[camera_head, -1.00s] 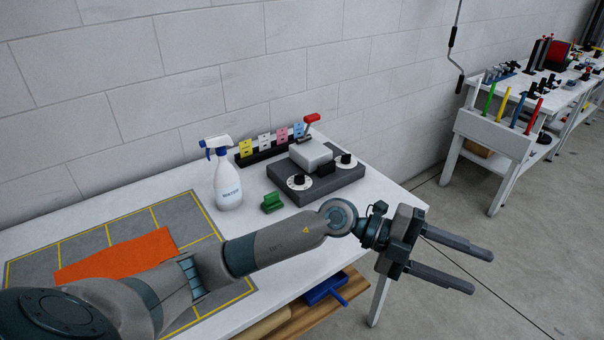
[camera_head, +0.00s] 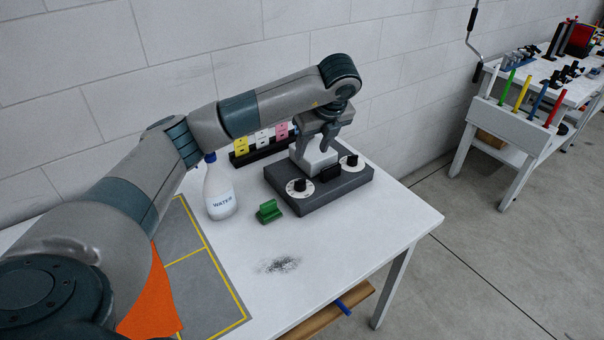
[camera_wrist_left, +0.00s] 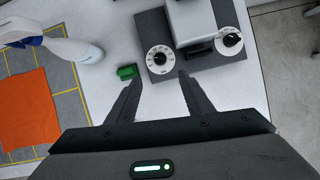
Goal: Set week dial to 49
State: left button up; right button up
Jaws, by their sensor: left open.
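A dark grey device (camera_head: 325,192) stands on the white table, with two white-faced dials with black knobs. The left dial (camera_head: 300,187) also shows in the left wrist view (camera_wrist_left: 160,60). The right dial (camera_head: 352,162) shows there too (camera_wrist_left: 230,41). Their markings are too small to read, and I cannot tell which is the week dial. My left gripper (camera_head: 316,146) is above the device, open and empty, fingers pointing down. In the wrist view its fingertips (camera_wrist_left: 159,77) lie either side of the left dial's near edge, apart from it. My right gripper is out of view.
A green block (camera_head: 269,211) sits left of the device. A water spray bottle (camera_head: 220,192) stands farther left, partly behind my arm. Coloured cards (camera_head: 262,138) stand in a rack behind. A dark smudge (camera_head: 280,265) marks the bare table front.

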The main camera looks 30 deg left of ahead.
pick_arm(q)
jog(key=p, duration=0.6)
send_near(301, 181)
jog(key=x, duration=0.8)
jog(key=shift+a+f, duration=0.2)
jog(key=shift+f, duration=0.35)
jog(key=shift+c, duration=0.4)
jog(key=c, duration=1)
